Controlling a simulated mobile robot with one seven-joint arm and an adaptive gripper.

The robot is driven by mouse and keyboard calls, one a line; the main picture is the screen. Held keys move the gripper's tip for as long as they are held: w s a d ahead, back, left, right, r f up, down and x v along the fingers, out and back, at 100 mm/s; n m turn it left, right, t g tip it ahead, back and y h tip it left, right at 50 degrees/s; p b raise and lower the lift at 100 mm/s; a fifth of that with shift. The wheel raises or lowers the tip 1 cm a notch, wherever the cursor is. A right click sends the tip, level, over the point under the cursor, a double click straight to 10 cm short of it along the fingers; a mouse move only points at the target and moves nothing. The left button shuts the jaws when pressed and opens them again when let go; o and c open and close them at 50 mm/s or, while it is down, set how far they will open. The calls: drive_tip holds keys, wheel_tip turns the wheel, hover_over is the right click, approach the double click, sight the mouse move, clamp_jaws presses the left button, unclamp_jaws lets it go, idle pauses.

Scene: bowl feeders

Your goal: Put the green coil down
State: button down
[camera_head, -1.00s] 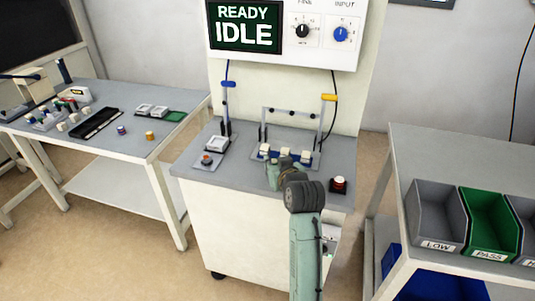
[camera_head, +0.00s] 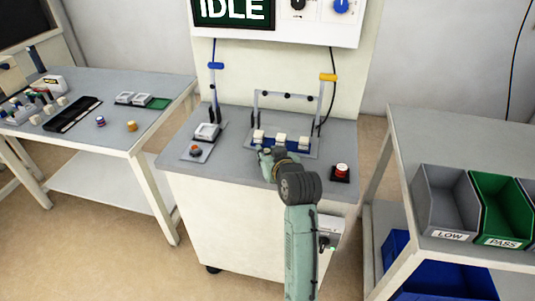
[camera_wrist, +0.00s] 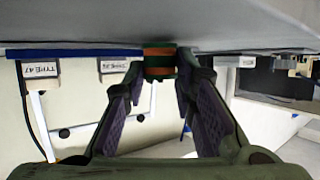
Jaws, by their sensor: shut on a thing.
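The green coil (camera_wrist: 160,62), with copper-brown bands, sits between the fingertips of my gripper (camera_wrist: 161,72) in the wrist view. My gripper is shut on it, near the grey surface along the top of that view. In the head view my gripper (camera_head: 266,157) is at the front of the bench, by the blue fixture with cream blocks. The coil cannot be made out there. Whether it touches any surface is unclear.
Cream blocks (camera_head: 280,141) stand on the fixture under a metal frame (camera_head: 288,96). A red button (camera_head: 342,171) is at the right and a small grey device (camera_head: 207,131) at the left. Two small coils (camera_head: 131,126) lie on the left table. Bins (camera_head: 447,202) stand at the right.

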drive_tip(key=shift+f, duration=0.15)
drive_tip(key=c, duration=1.8)
unclamp_jaws()
drive_tip(key=shift+f, duration=0.1)
drive_tip(key=o, duration=0.5)
drive_tip(key=shift+r, duration=0.3)
drive_tip(key=b+v, duration=0.2)
drive_tip(key=v, duration=1)
drive_tip(key=shift+b, duration=0.4)
drive_tip(key=shift+w+r, duration=0.1)
